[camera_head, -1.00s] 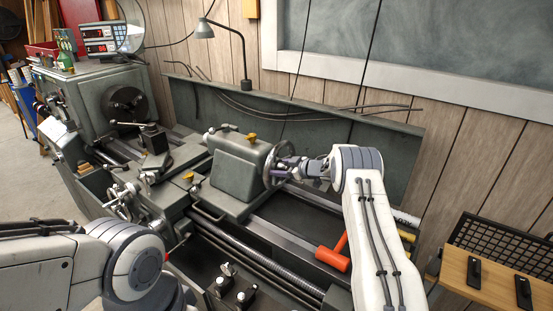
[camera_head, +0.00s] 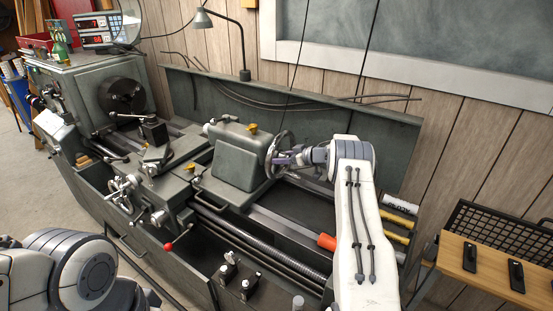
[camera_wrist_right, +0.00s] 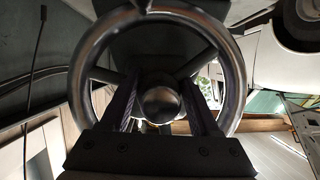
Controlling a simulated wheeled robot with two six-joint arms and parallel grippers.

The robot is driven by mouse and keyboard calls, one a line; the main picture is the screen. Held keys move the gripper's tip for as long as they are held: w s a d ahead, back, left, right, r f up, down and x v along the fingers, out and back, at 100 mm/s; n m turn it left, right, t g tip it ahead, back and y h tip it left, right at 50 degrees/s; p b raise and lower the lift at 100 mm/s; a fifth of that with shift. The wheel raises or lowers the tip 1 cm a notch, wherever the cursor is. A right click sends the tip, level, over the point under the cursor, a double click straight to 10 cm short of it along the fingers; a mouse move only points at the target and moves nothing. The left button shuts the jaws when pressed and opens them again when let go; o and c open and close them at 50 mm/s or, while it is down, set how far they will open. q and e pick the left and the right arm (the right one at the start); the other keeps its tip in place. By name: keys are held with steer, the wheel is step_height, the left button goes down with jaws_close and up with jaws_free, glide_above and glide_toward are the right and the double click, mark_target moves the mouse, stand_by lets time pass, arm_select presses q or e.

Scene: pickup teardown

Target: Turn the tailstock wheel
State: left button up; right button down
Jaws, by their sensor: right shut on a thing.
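The tailstock wheel (camera_head: 269,152) is a dark metal handwheel with a round rim and spokes, at the right end of the grey tailstock (camera_head: 240,157). My right gripper (camera_head: 281,159) reaches the wheel from the right and is shut on it. In the right wrist view the wheel (camera_wrist_right: 237,75) nearly faces the camera, and the two fingers (camera_wrist_right: 162,100) lie on either side of its round hub. The fingertips are partly lost in shadow. My left arm is at the lower left, and its gripper does not show.
The lathe bed (camera_head: 270,222) runs below the tailstock, with the carriage (camera_head: 140,190) to its left. A wooden bench (camera_head: 480,270) stands at the right. A lamp (camera_head: 203,20) rises behind the lathe.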

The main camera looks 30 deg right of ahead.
steer(key=shift+c, duration=2.2)
jaws_free()
steer(key=b+v, duration=0.3)
steer(key=v, duration=0.7)
steer(key=shift+s+d+r, duration=0.1)
steer(key=shift+s+r, duration=0.05)
